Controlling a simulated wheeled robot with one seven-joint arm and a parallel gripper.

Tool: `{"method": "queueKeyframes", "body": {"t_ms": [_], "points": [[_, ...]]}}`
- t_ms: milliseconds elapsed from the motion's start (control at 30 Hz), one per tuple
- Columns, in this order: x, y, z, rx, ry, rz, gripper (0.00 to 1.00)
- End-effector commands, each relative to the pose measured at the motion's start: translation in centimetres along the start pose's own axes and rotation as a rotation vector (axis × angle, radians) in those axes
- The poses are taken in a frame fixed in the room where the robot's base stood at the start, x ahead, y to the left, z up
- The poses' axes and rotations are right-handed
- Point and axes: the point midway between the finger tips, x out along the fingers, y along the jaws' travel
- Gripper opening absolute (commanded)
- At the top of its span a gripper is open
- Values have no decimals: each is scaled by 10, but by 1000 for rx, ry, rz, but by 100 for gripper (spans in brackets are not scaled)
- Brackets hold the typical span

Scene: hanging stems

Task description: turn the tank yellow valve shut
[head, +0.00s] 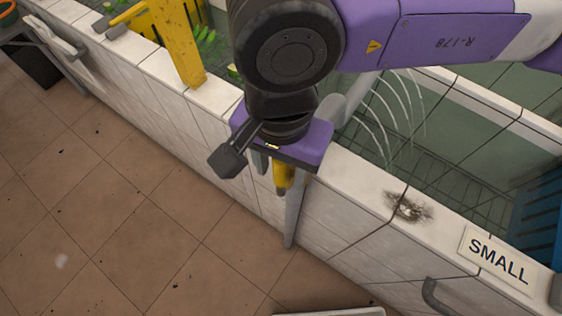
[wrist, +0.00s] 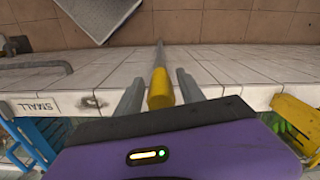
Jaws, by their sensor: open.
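The yellow valve handle (head: 283,178) is at the outer side of the white-tiled tank wall (head: 345,215), partly hidden under my gripper in the head view. In the wrist view the yellow handle (wrist: 160,88) lies between my two grey fingers, with a thin grey bar (wrist: 159,56) running on beyond it. My gripper (wrist: 159,84) is open, with one finger on each side of the handle. In the head view my gripper (head: 277,178) is below the purple palm.
A sign reading SMALL (head: 497,255) and a dark stain (head: 408,207) are on the wall's top, right of my gripper. A grey curved handle (head: 437,297) juts from the wall. The tiled floor (head: 120,190) is open.

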Motion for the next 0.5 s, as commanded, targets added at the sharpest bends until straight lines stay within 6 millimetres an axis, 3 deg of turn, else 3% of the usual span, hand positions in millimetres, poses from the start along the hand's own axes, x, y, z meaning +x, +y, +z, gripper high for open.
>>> {"method": "queueKeyframes", "body": {"t_ms": [167, 400, 500], "points": [[0, 0, 0, 0, 0, 0, 46], [0, 0, 0, 0, 0, 0, 1], [0, 0, 0, 0, 0, -1, 0]]}}
